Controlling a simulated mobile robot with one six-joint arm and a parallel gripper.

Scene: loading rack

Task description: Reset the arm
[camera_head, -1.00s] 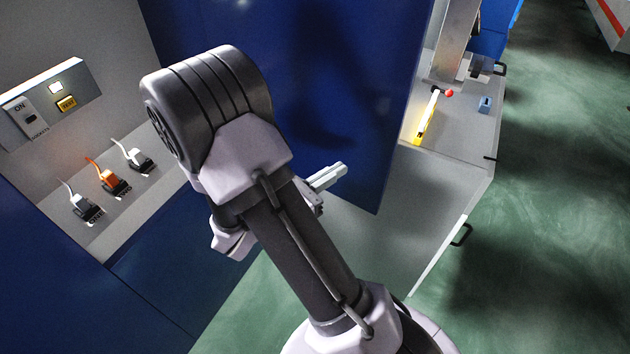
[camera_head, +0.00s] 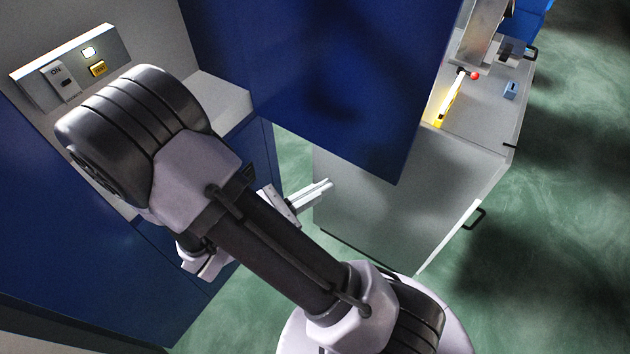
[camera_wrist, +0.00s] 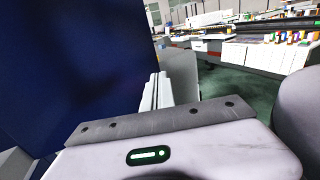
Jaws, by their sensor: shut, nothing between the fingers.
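My arm (camera_head: 262,238) reaches up and left across the head view, with its large dark joint at the upper left. My gripper (camera_head: 322,186) is a pale parallel gripper behind the arm, its fingers pointing right. The fingers lie close together with nothing held. In the wrist view my gripper (camera_wrist: 158,88) shows shut and empty above the wrist body, beside the blue panel (camera_wrist: 75,65).
The large blue panel (camera_head: 320,75) hangs close beyond my gripper. A grey cabinet (camera_head: 400,215) stands at right, with a yellow bar (camera_head: 440,108) and red knob (camera_head: 475,75) on top. A switch box (camera_head: 70,70) is at left. Green floor (camera_head: 555,230) is open at right.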

